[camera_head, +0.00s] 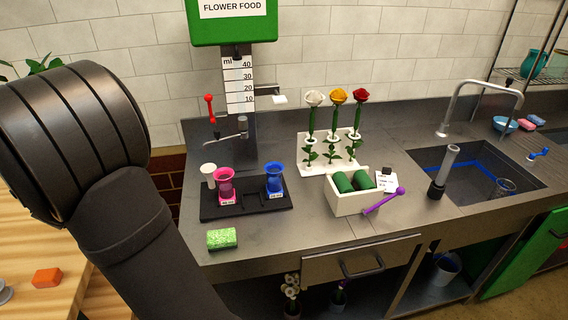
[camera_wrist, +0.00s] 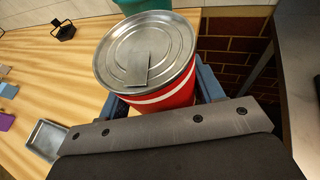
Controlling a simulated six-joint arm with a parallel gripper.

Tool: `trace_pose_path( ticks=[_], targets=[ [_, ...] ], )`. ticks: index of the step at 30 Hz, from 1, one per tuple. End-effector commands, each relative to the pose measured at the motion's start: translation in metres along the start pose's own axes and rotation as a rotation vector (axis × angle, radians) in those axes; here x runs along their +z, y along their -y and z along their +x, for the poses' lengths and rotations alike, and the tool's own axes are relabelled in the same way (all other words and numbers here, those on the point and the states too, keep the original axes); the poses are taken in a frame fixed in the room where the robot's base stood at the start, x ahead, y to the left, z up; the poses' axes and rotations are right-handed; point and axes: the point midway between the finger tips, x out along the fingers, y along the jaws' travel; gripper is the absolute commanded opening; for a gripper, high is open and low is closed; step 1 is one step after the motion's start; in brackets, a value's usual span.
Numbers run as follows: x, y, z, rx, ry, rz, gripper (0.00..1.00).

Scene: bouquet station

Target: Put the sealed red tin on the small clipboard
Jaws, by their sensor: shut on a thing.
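In the wrist view, the red tin (camera_wrist: 172,98) has a white band and a closed silver lid with a flat tab. My gripper (camera_wrist: 163,97) is shut on it, with blue fingers at its left and right sides. Whether the tin's base touches anything is hidden. In the head view my dark arm fills the left side; the gripper and tin are out of that view. A small white sheet with a dark clip (camera_head: 386,182), which looks like the small clipboard, lies on the grey counter, right of a white box (camera_head: 352,203).
A purple tool (camera_head: 384,202) lies by the sheet's front. Three flowers in a white rack (camera_head: 318,165), a black tray (camera_head: 246,208) with cups and a green sponge (camera_head: 222,239) occupy the counter. The sink (camera_head: 475,170) is at right. A metal tray (camera_wrist: 46,140) sits on the wooden table.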

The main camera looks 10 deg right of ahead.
Motion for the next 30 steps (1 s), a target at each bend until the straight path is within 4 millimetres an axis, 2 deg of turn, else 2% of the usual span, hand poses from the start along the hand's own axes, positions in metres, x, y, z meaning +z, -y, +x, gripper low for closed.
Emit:
trace_pose_path(
  ticks=[3,8,11,13,16,20,23,26,30],
  targets=[
    [0.013,0.000,-0.029,0.081,0.013,-0.029,0.28],
    [0.014,0.004,-0.058,0.154,0.010,-0.062,0.28],
    [0.013,0.015,-0.072,0.175,0.003,-0.075,0.28],
    [0.011,0.031,-0.081,0.169,-0.003,-0.077,0.28],
    [0.009,0.062,-0.082,0.124,-0.009,-0.059,0.28],
    [0.011,0.108,-0.073,0.029,-0.005,-0.019,0.28],
    [0.013,0.150,-0.066,-0.066,-0.001,0.021,0.28],
    [0.013,0.200,-0.058,-0.181,-0.001,0.066,0.28],
    [0.010,0.277,-0.054,-0.358,-0.003,0.136,0.28]
  ],
)
